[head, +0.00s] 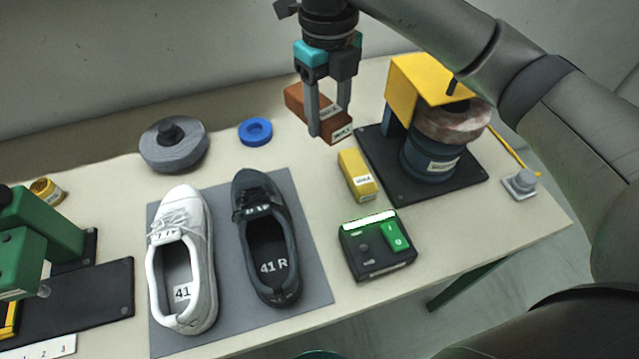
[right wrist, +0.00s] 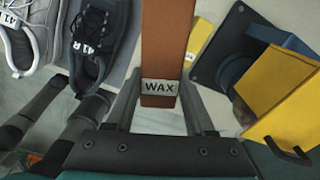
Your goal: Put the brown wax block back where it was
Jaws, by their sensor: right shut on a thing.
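The brown wax block (head: 303,103) is a long bar with a white "WAX" label. My right gripper (head: 328,128) is shut on it and holds it above the back of the table, left of the polishing machine. In the right wrist view the brown wax block (right wrist: 168,45) lies between the two fingers (right wrist: 160,115), its label facing the camera. A yellow wax block (head: 356,175) with a similar label lies on the table beside the machine's base plate. My left gripper does not show in the head view.
The polishing machine (head: 432,165) with a yellow guard stands right. A switch box (head: 375,262) sits in front. A white shoe (head: 182,250) and a dark shoe (head: 266,225) rest on a grey mat (head: 318,285).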

